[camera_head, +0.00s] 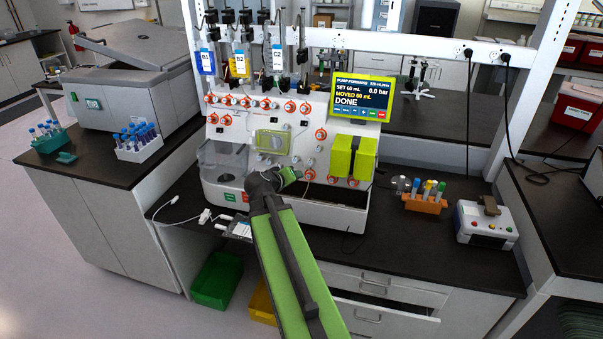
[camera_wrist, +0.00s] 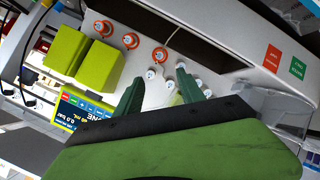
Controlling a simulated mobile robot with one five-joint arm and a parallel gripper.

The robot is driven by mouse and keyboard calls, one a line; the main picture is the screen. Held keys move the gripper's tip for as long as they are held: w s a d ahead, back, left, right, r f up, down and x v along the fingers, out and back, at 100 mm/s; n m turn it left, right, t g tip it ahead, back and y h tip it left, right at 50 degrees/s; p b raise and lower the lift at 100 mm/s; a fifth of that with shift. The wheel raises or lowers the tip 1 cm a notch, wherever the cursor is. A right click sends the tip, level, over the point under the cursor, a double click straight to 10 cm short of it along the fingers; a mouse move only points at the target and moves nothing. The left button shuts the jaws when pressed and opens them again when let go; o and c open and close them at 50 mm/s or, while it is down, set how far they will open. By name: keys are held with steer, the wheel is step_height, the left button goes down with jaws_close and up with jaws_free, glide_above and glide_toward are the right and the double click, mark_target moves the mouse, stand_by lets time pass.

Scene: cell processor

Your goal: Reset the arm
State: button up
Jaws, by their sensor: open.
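My green arm (camera_head: 285,260) reaches up from the bottom of the head view to the front of the white cell processor (camera_head: 335,215). My gripper (camera_head: 290,176) is at its lower front panel, partly hidden by my wrist. In the wrist view my gripper (camera_wrist: 158,76) has its two dark green fingers apart, with nothing seen held between them. White round knobs (camera_wrist: 152,73) of the panel show between and beside the fingers; I cannot tell whether a finger touches one. The processor's screen (camera_head: 361,98) reads PUMP FORWARD, SET 60 mL, MOVED 60 mL, DONE, 0.0 bar.
Bags labelled B1 (camera_head: 206,62), B2 (camera_head: 240,64) and C2 (camera_head: 278,58) hang above the processor. Lime blocks (camera_head: 352,157) stick out at its right. An orange tube rack (camera_head: 424,204) and a small device (camera_head: 486,224) stand right. A white tube rack (camera_head: 139,148) stands left.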

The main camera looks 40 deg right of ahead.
steer(key=shift+s+a+r, duration=0.1)
steer(key=shift+a+r, duration=0.1)
steer(key=shift+a, duration=0.25)
steer(key=shift+d, duration=0.1)
steer(key=w+a+f+n+y, duration=0.1)
steer(key=w+a+f+y, duration=0.15)
steer(key=a, duration=0.95)
steer(key=w+a+f+n+y, duration=0.1)
steer(key=w+a+f+y, duration=0.15)
steer(key=a, duration=0.85)
steer(key=s+a+f+n+g+y, duration=0.1)
steer(key=s+a+f+g+y, duration=0.1)
steer(key=s+a, duration=0.3)
steer(key=s+a+f+n+g+y, duration=0.2)
steer(key=s+a+f+y, duration=0.1)
steer(key=a, duration=1)
steer(key=shift+s+f+g+y, duration=0.4)
steer(key=shift+s+f, duration=0.3)
steer(key=shift+s, duration=0.5)
steer(key=shift+d, duration=0.1)
